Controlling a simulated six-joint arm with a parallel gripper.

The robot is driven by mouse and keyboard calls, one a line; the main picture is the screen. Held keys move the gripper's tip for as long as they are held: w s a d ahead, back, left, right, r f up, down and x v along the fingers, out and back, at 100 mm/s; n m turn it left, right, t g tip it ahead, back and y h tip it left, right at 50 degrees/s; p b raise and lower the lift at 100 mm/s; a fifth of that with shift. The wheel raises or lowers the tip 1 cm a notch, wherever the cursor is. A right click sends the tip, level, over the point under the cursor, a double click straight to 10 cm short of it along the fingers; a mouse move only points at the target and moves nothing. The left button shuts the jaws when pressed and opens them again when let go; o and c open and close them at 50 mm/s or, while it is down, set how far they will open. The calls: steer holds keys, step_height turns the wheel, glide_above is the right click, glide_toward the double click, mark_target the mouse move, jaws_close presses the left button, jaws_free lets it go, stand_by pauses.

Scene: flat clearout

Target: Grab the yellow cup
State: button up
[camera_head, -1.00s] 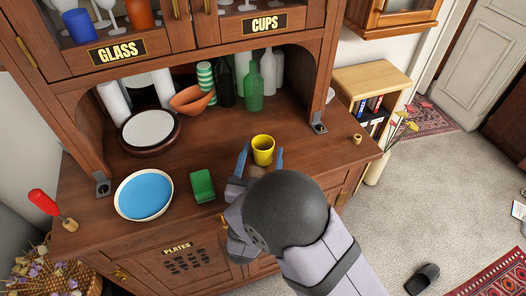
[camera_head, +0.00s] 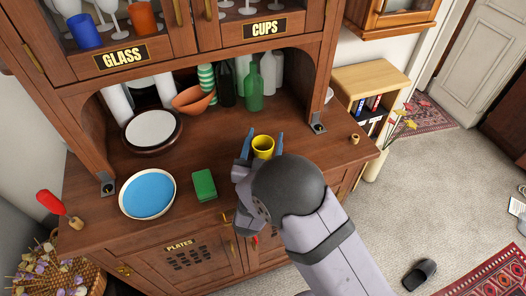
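The yellow cup (camera_head: 263,146) stands upright on the wooden counter of the cabinet, right of the green block. My gripper (camera_head: 264,138) is open, with one blue finger on the left side of the cup and one on the right. The fingertips reach a little past the cup's rim. My wrist hides the lower front of the cup, so I cannot tell whether the fingers touch it.
A blue-and-white bowl (camera_head: 147,194) and a green block (camera_head: 204,185) lie to the left. Green bottles (camera_head: 254,91), an orange bowl (camera_head: 194,99) and a round dish (camera_head: 152,128) stand behind. The counter right of the cup is mostly clear.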

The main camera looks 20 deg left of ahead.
steer(key=c, duration=0.9)
steer(key=shift+o, duration=0.2)
steer(key=shift+r+b, duration=0.2)
steer(key=shift+b, duration=0.25)
steer(key=b+v, duration=0.4)
steer(key=v, duration=1.4)
steer(key=shift+r, duration=0.1)
